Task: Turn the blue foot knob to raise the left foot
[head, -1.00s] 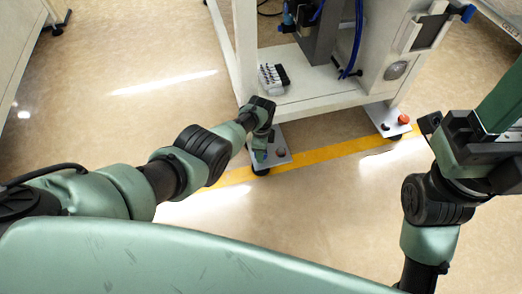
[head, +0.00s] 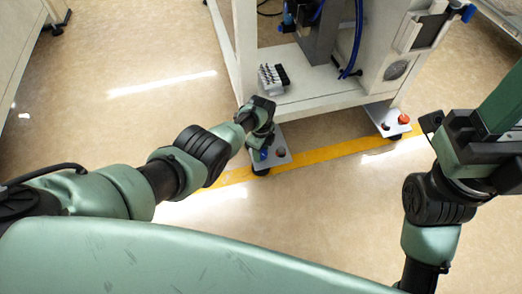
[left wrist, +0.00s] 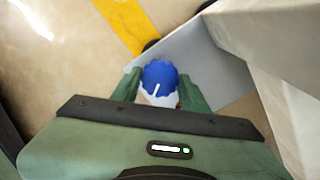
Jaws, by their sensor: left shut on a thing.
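The blue foot knob (left wrist: 160,76), scalloped with a white mark on top, stands on the grey plate of the left foot (left wrist: 207,55). In the head view the blue knob (head: 263,155) shows small below my left wrist. My left gripper (left wrist: 159,86) has a green finger on each side of the knob and is shut on it. The left foot's plate (head: 285,159) also carries a dark reddish knob (head: 281,152). My right gripper (head: 475,150) is at the right edge, away from the machine; its fingers cannot be made out.
The machine's white frame (head: 325,101) rises close to my left gripper. A yellow floor stripe (head: 335,150) passes by both feet. Open floor lies in front.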

